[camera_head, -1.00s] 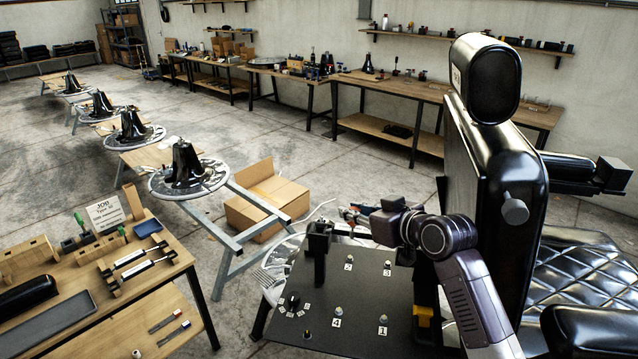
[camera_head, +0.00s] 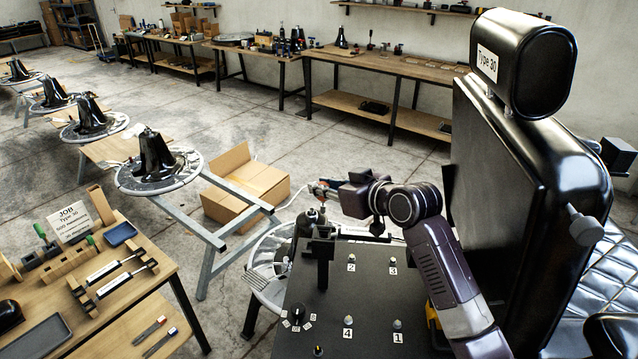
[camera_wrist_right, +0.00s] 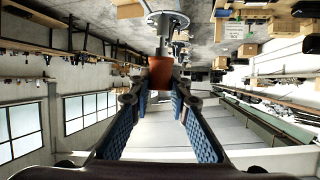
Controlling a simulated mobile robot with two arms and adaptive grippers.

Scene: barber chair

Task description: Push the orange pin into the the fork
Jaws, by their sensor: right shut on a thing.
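My right gripper (camera_head: 322,190) reaches left above the black board, beside the chair back. In the right wrist view, its blue-padded fingers (camera_wrist_right: 160,100) are shut on the orange pin (camera_wrist_right: 161,72). A grey metal piece (camera_wrist_right: 163,47) shows just beyond the pin; I cannot tell whether they touch. In the head view the pin is too small to make out clearly. I cannot clearly identify the fork. My left gripper is not in view.
The black board (camera_head: 370,300) carries numbered knobs and a dial (camera_head: 297,314). The black chair back (camera_head: 525,190) stands close on the right. A wooden table (camera_head: 150,285) with tools is at the left. A cardboard box (camera_head: 245,188) lies on the floor behind.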

